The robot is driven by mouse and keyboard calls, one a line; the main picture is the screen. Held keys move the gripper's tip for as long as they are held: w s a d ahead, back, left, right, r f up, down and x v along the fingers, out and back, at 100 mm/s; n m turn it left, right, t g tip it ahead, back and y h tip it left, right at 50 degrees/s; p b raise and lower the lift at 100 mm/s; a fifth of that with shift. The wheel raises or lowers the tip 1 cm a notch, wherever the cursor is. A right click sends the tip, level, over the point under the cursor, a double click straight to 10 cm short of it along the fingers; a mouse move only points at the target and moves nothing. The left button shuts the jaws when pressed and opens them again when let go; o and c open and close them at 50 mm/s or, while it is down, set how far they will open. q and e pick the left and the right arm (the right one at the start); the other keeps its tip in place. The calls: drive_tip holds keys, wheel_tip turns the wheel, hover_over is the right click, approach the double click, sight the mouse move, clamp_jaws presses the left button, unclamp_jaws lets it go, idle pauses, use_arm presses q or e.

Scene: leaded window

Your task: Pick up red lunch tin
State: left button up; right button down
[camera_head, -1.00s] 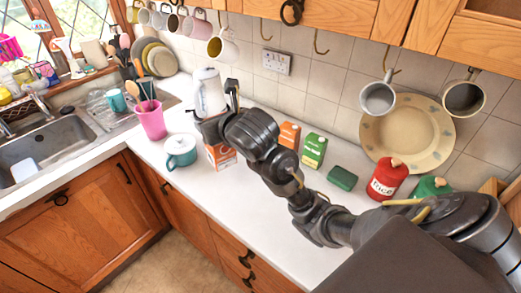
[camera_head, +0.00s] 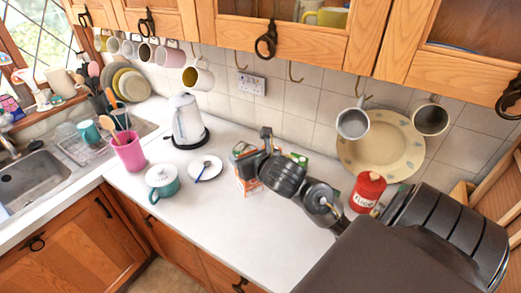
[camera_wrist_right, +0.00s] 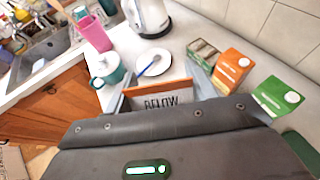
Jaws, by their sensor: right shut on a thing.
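My right gripper (camera_head: 249,160) is shut on an orange-red box (camera_head: 246,184) with pale and dark lettering. A red canister (camera_head: 367,192) with white lettering stands at the right of the counter, apart from the gripper, partly behind my arm. I see no other plainly red tin. My left gripper is not in view.
Orange (camera_wrist_right: 233,68) and green (camera_wrist_right: 276,96) cartons stand close to the right of the gripper. A saucer with a blue spoon (camera_head: 205,167), a teal pot (camera_head: 162,182), a kettle (camera_head: 188,122) and a pink utensil cup (camera_head: 130,153) are to the left. The front counter (camera_head: 235,225) is clear.

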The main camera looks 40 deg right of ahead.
drive_tip(key=s+d+y+p, duration=0.1)
drive_tip(key=s+d+p, duration=0.2)
drive_tip(key=s+d, duration=0.4)
drive_tip(key=w+f+n+b, duration=0.1)
drive_tip(key=w+f+b, duration=0.8)
drive_tip(key=w, duration=0.3)
drive_tip(key=shift+d+f+b, duration=0.15)
drive_tip(key=shift+d+b, duration=0.3)
drive_tip(key=f, duration=0.3)
drive_tip(key=shift+w+f, duration=0.25)
drive_tip(key=shift+w, duration=0.1)
